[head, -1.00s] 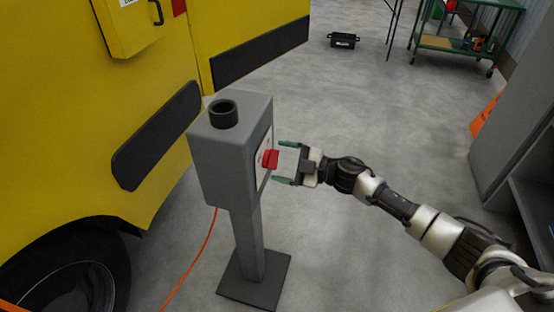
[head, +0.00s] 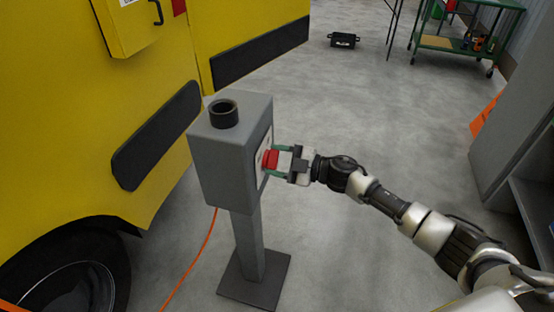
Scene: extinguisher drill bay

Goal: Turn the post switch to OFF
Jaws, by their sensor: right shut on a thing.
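The grey switch post (head: 232,165) stands upright on a dark square base plate, with a black round socket on top of its box. The red switch handle (head: 270,159) sits on a pale panel on the right face of the box. My right gripper (head: 279,161) reaches in from the right and is shut on the red handle, with its green-tipped fingers on either side of it. The panel's markings are too small and too oblique to read, so the switch setting cannot be told. My left gripper is not in view.
A yellow vehicle (head: 150,60) with a black tyre stands close on the left. An orange cable (head: 196,262) runs down from the post to the floor. A grey cabinet (head: 505,130) is at the right, and a green cart (head: 450,44) is at the back.

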